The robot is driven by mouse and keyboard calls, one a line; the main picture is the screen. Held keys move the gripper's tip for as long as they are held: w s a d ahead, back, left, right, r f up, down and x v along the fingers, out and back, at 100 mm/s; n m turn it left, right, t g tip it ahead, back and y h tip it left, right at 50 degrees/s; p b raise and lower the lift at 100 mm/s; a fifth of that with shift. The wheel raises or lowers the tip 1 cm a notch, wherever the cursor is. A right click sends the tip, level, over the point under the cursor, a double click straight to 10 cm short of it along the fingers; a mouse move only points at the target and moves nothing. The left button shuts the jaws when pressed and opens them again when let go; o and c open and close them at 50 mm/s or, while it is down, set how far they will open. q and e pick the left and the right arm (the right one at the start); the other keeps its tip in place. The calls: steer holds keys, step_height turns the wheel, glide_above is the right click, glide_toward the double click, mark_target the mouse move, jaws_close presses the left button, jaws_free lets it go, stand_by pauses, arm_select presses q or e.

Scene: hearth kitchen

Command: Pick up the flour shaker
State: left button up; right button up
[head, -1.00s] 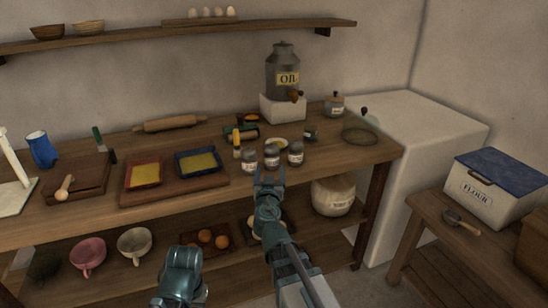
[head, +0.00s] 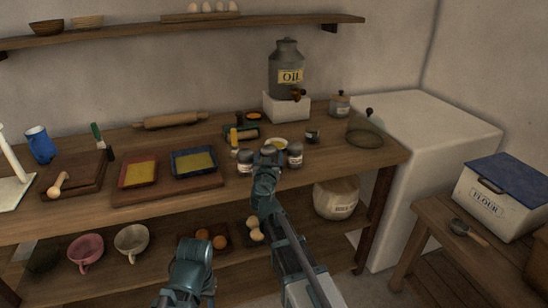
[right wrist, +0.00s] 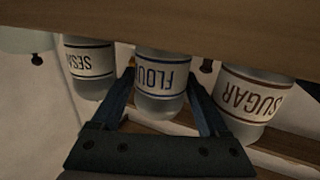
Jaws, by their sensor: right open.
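The flour shaker (right wrist: 163,75) is a clear glass jar with a white FLOUR label. In the right wrist view it stands between the two open fingers of my right gripper (right wrist: 160,100), with a finger on either side; I cannot tell whether they touch it. In the head view my right gripper (head: 268,157) covers most of the shaker in the row at the table's front edge. A teal part of my left arm (head: 190,265) shows low in the head view; its jaws cannot be made out.
The sugar shaker (right wrist: 250,98) and the sesame shaker (right wrist: 91,65) stand close on either side. In the head view, sugar (head: 245,162) is left and sesame (head: 295,155) right. A small bowl (head: 277,143) and the oil can (head: 287,70) are behind.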

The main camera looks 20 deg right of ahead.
steer(key=c, duration=1.1)
steer(key=shift+r, duration=0.15)
